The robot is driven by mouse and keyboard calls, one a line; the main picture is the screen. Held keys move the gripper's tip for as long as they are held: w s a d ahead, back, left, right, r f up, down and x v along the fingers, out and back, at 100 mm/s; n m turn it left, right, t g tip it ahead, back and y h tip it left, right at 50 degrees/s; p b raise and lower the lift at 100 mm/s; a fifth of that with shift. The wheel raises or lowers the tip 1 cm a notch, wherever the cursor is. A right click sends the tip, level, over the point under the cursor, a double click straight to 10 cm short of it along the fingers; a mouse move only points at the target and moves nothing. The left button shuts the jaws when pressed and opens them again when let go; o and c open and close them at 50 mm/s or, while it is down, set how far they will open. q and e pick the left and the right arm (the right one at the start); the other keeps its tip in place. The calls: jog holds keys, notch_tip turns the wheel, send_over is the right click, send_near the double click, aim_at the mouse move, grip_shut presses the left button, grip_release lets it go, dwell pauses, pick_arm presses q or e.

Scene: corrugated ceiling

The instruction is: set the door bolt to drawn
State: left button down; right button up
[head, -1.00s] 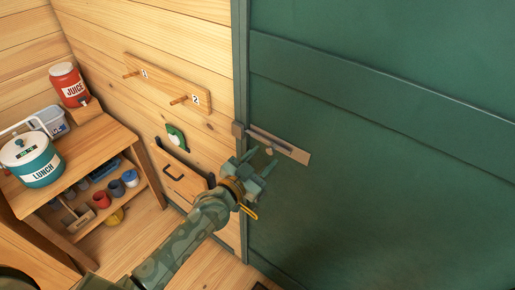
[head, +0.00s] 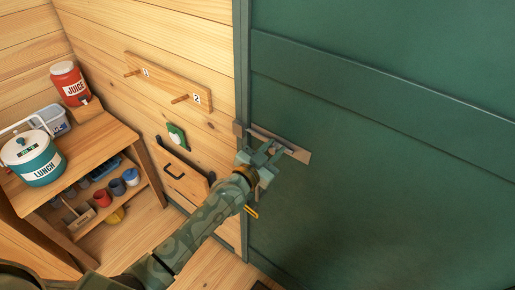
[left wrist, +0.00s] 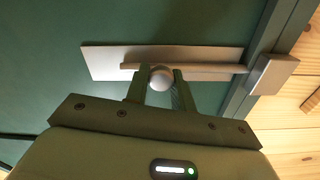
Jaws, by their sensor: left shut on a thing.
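The door bolt is on the green door (head: 400,160), beside its left edge in the head view. Its plate (head: 299,154) is partly hidden there by my left gripper (head: 267,157). In the left wrist view, the bolt rod (left wrist: 215,68) runs along the plate (left wrist: 100,62), and its end reaches the keeper (left wrist: 273,75) on the frame. The round knob (left wrist: 161,78) sits between the two fingers of my left gripper (left wrist: 160,80), which is shut on it. My right gripper is not in view.
A shelf (head: 100,150) at the left holds a lunch pot (head: 35,160), a juice jug (head: 70,84) and several cups.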

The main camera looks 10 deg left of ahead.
aim_at(292, 147)
pick_arm(q)
jog(key=d, duration=0.1)
jog(key=s+d+p, duration=0.1)
jog(key=shift+d+r, duration=0.15)
jog(key=shift+d, duration=0.4)
jog(key=c, duration=1.2)
grip_release()
jog(key=shift+s, duration=0.1)
jog(key=shift+o, duration=0.2)
jog(key=shift+d, duration=0.2)
